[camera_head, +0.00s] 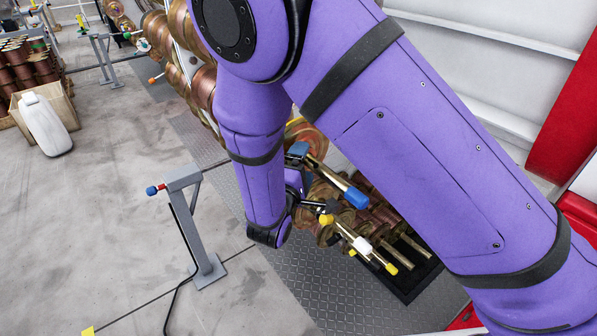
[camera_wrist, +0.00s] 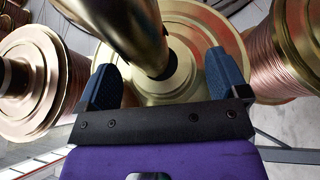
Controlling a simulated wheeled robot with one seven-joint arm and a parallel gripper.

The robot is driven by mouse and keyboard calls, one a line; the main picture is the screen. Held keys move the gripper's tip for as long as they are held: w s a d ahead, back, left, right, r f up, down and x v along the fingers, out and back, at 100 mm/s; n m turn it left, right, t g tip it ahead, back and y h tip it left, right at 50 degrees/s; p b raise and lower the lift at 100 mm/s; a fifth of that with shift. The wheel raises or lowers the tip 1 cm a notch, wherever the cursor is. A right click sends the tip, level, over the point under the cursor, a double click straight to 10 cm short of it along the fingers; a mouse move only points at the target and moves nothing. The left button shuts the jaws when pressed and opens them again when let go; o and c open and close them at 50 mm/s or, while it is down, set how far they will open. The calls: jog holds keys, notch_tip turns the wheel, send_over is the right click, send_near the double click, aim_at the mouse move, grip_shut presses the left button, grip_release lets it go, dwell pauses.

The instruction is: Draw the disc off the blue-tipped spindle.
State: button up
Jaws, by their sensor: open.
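The blue tip (camera_head: 355,197) ends a brass spindle (camera_head: 322,170) that points down and right in the head view. In the wrist view a thick brass spindle (camera_wrist: 125,35) runs from the top edge into a dark hole in a round brass disc (camera_wrist: 165,92); its tip is out of frame. My gripper (camera_wrist: 160,72) is open, with one blue finger on each side of that spindle's root, over the disc's face. I cannot tell whether the fingers touch the disc. In the head view my gripper (camera_head: 298,151) is mostly hidden behind my arm, with a finger beside the blue-tipped spindle.
Copper-wound spools (camera_wrist: 30,85) flank the disc in the wrist view, another spool (camera_wrist: 290,50) being on the right. Spindles with yellow (camera_head: 390,268) and white (camera_head: 362,245) tips lie below the blue one. A grey post (camera_head: 192,225) stands left on open floor.

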aim_at(329, 183)
jog(key=c, duration=1.3)
jog(key=shift+s+d+r, duration=0.1)
jog(key=shift+s+d, duration=0.75)
jog(key=shift+s, duration=0.4)
jog(key=shift+s+d, duration=0.85)
jog(key=shift+s, duration=0.35)
jog(key=shift+s+d+r, duration=0.1)
jog(key=shift+s+d, duration=0.75)
jog(key=shift+s, duration=0.4)
jog(key=shift+c, duration=0.2)
